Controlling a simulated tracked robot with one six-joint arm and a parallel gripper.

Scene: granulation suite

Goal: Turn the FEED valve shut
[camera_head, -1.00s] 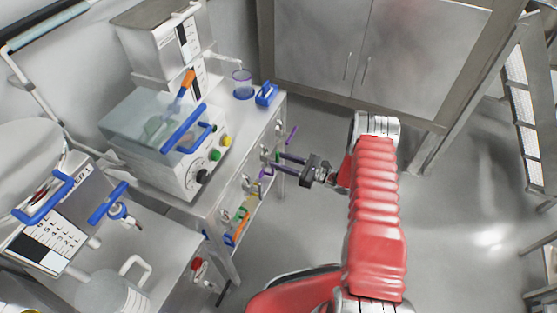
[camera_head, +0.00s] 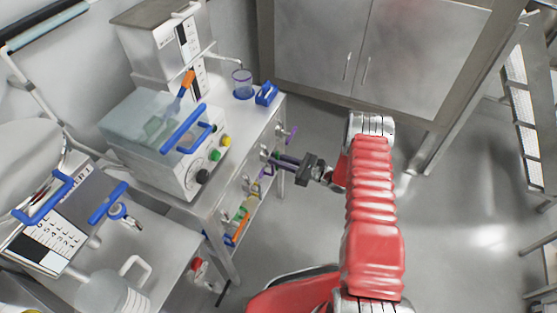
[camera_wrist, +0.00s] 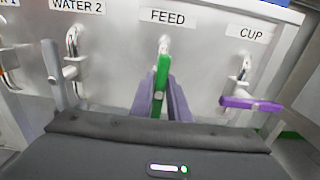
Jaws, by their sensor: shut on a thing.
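The FEED valve has a green lever (camera_wrist: 161,78) under the FEED label (camera_wrist: 168,17) in the wrist view. The lever points down and out toward the camera, in line below its fitting. My gripper (camera_wrist: 162,88) is shut on the green lever, with one purple-grey finger on each side. In the head view my gripper (camera_head: 275,159) reaches the side of the bench from the right, and only a little green (camera_head: 275,155) shows at its fingertips.
The CUP valve's purple lever (camera_wrist: 250,103) sticks out sideways to the right of FEED. A blue-rimmed cup (camera_head: 242,83) stands on the bench above. Open floor lies right of the bench.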

